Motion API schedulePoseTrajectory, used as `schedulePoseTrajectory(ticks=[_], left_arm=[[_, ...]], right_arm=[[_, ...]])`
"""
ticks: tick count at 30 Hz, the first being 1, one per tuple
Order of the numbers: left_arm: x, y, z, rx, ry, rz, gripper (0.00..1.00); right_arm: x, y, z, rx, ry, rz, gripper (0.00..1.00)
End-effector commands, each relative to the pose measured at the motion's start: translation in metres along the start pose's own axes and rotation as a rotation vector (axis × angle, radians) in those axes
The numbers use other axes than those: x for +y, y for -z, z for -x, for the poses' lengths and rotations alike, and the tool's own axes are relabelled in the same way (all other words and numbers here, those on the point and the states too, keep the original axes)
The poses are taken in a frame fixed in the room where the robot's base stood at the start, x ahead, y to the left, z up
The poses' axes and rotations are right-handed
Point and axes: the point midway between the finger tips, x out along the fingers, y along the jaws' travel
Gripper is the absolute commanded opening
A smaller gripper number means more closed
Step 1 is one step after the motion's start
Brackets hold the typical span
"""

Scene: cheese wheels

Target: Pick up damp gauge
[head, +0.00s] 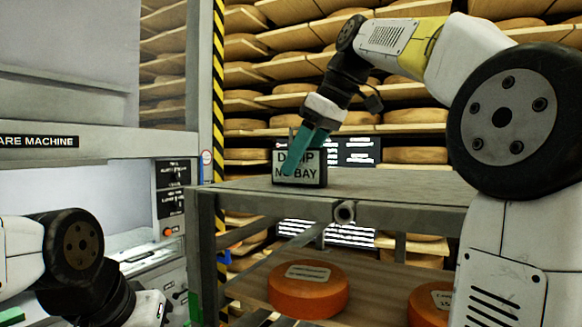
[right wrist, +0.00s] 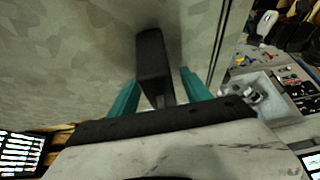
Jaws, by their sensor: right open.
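The damp gauge (head: 314,180) is a small dark box with a pale label reading "DAMP" and "BAY". It stands upright on the grey metal table top (head: 400,184) near its left end. My right gripper (head: 304,150) reaches down to it, and its teal fingers cover part of the label. In the right wrist view the dark narrow top of the gauge (right wrist: 152,60) lies between the two open teal fingers (right wrist: 158,92), with gaps on both sides.
Below the table top, a lower shelf (head: 370,290) holds orange cheese wheels (head: 307,290). Tall racks of cheese wheels (head: 415,155) stand behind. A striped post (head: 219,90) and a machine (head: 60,141) stand to the left. The table top right of the gauge is clear.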

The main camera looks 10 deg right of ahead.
Motion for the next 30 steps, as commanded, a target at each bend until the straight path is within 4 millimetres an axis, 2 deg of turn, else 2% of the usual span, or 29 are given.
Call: schedulePoseTrajectory(ticks=[3,9,18,30], left_arm=[[0.0000,0.0000,0.0000,0.000,0.000,0.000,0.00],[0.0000,0.0000,0.0000,0.000,0.000,0.000,0.00],[0.0000,0.0000,0.0000,0.000,0.000,0.000,0.00],[0.0000,0.0000,0.0000,0.000,0.000,0.000,0.00]], right_arm=[[-0.0002,-0.0001,-0.0063,0.000,-0.001,0.001,0.56],[0.0000,0.0000,-0.0067,0.000,-0.001,0.001,0.56],[0.0000,0.0000,-0.0066,0.000,-0.001,0.000,0.00],[0.0001,0.0015,-0.0042,0.001,-0.001,0.001,0.00]])
